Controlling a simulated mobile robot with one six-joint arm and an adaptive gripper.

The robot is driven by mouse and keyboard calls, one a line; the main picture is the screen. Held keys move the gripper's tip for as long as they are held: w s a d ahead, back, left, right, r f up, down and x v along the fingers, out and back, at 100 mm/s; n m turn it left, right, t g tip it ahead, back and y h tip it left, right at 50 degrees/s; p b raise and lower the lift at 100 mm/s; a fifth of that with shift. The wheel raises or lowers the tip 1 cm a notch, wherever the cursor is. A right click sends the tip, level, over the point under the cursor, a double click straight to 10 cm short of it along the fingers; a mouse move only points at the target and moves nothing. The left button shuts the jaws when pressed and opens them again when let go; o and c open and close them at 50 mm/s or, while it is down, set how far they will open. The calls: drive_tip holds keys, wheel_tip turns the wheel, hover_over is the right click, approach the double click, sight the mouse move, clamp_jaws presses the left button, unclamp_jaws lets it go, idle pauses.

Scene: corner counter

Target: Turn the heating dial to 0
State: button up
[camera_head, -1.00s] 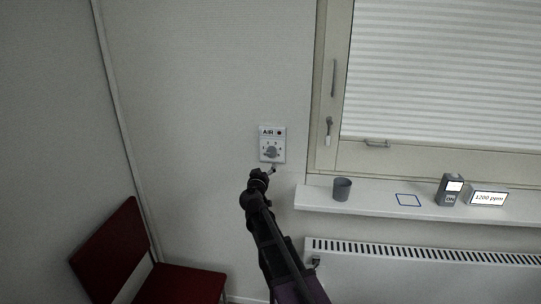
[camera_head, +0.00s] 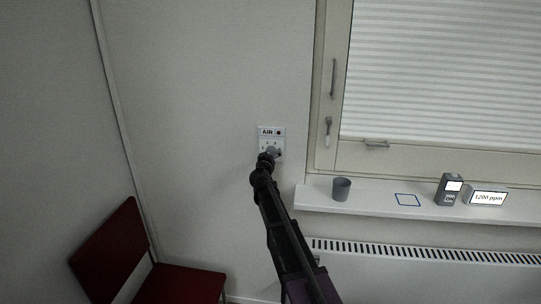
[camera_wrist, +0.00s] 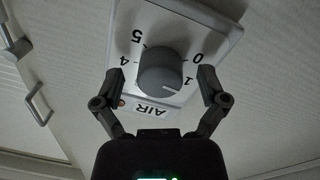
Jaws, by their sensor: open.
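A grey round dial (camera_wrist: 160,68) sits on a white wall plate (camera_wrist: 212,22) that is labelled AIR, not heating. It appears upside down in the wrist view, with numbers 0, 1, 4 and 5 readable. The dial's white mark points near 1. My gripper (camera_wrist: 159,76) is open, with one finger on each side of the dial and small gaps visible. In the head view, my gripper (camera_head: 270,154) covers the lower part of the plate (camera_head: 282,142). No dial labelled heating is seen.
A white radiator (camera_head: 420,254) stands under the window sill (camera_head: 325,206). On the sill are a grey cup (camera_head: 341,188), a small grey device (camera_head: 449,188) and a display reading 1200 ppm (camera_head: 487,197). A red chair (camera_head: 120,245) stands at the lower left.

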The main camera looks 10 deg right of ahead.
idle(0.3)
drive_tip(key=c, duration=1.1)
drive_tip(key=shift+d, duration=0.1)
drive_tip(key=shift+c, duration=0.2)
drive_tip(key=shift+w+n, duration=0.1)
drive_tip(key=shift+n, duration=0.2)
drive_tip(key=n, duration=0.3)
drive_tip(key=shift+r+n, duration=0.1)
drive_tip(key=shift+n, duration=2.3)
